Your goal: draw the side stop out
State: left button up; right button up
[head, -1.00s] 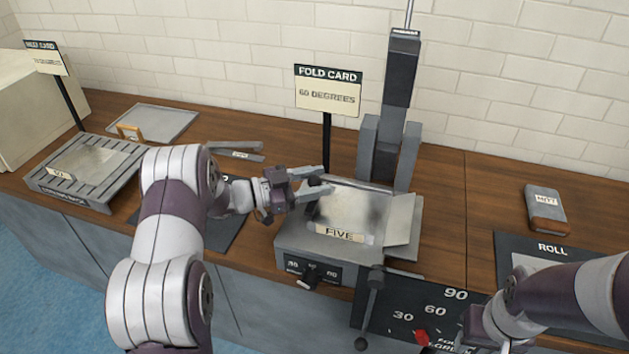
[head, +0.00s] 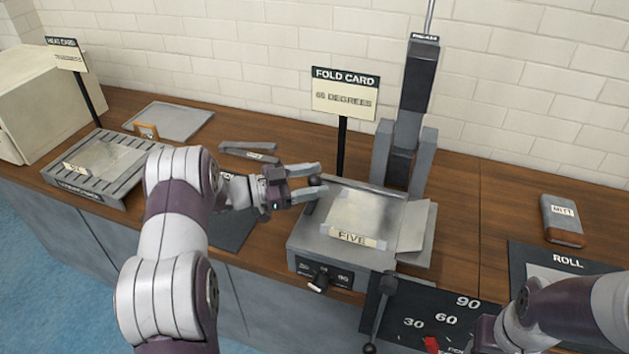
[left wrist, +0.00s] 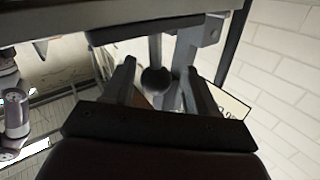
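The side stop shows as a dark round knob (head: 315,181) at the left side of the grey folding machine (head: 310,241). The knob also shows in the left wrist view (left wrist: 155,81), at the end of a grey rod. My left gripper (head: 322,178) is open, with one finger on each side of the knob. In the left wrist view gaps show between the knob and both fingers. A plate labelled FIVE (head: 357,238) lies on the machine's bed. My right gripper (head: 470,345) is partly cut off at the bottom right, and its fingers are not clear.
A FOLD CARD sign (head: 345,95) stands on a post behind the knob. A tall grey column (head: 412,95) rises behind the machine. A dark lever (head: 381,310) hangs at the machine's front right. A slotted rack (head: 95,195) and a tray (head: 168,121) stand to the left.

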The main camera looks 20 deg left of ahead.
pick_arm(q)
jog(key=shift+s+a, duration=0.2)
jog(key=shift+a, duration=0.1)
jog(key=b+v, duration=0.1)
jog(key=v, duration=1.1)
